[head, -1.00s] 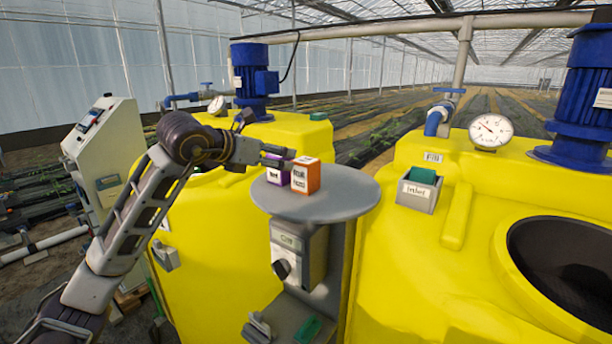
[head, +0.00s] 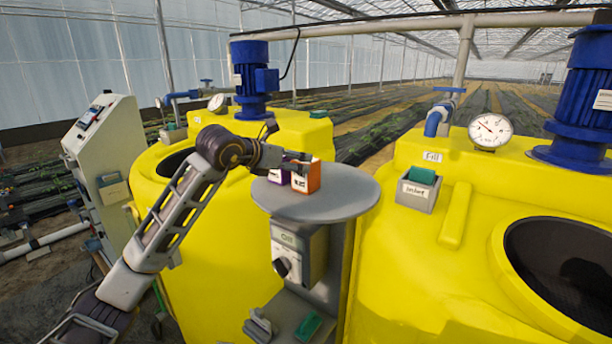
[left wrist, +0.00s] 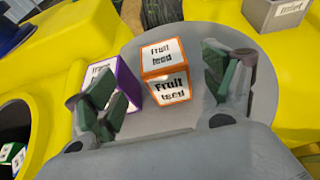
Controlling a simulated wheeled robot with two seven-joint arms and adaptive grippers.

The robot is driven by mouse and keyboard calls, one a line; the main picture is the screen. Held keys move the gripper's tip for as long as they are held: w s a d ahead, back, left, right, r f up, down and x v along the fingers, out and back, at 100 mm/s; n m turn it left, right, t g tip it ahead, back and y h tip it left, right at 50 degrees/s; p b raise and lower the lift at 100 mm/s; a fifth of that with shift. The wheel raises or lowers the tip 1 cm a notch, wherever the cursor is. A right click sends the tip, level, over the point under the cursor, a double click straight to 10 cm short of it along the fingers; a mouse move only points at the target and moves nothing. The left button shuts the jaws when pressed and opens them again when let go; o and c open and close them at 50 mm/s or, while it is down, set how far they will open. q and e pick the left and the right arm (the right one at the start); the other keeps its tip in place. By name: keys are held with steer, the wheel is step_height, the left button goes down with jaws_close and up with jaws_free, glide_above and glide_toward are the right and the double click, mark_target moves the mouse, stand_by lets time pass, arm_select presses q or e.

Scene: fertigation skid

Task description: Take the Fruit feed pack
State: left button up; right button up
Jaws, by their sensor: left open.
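The Fruit feed pack (head: 307,180) is an orange-edged box with white labels, upright on the round grey table (head: 345,205). In the left wrist view the Fruit feed pack (left wrist: 168,88) reads "Fruit feed" on its top and one side. A purple-edged box (head: 278,177) stands close beside it on the left; it also shows in the left wrist view (left wrist: 126,82). My left gripper (head: 298,161) is open, its green-padded fingers on either side of the orange pack. One finger partly covers the purple box. I see no contact on the orange pack. My right gripper is out of view.
Yellow tanks stand on both sides of the table; the right one has a wide dark opening (head: 565,265). A grey labelled bin (head: 417,195) with a green item sits on the right tank. A grey control box (head: 300,252) hangs below the table. The table's right side is clear.

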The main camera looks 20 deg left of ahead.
mark_target(302, 162)
arm_select(q)
steer(key=shift+w, duration=0.1)
steer(key=shift+p+x, duration=1.1)
steer(key=shift+x, duration=1.45)
steer(key=shift+d, duration=0.15)
steer(key=c, duration=1.7)
steer(key=shift+r, duration=0.2)
steer(key=shift+c, duration=0.2)
step_height(302, 162, up, 10)
steer(key=b, duration=0.1)
steer(key=shift+f, duration=0.15)
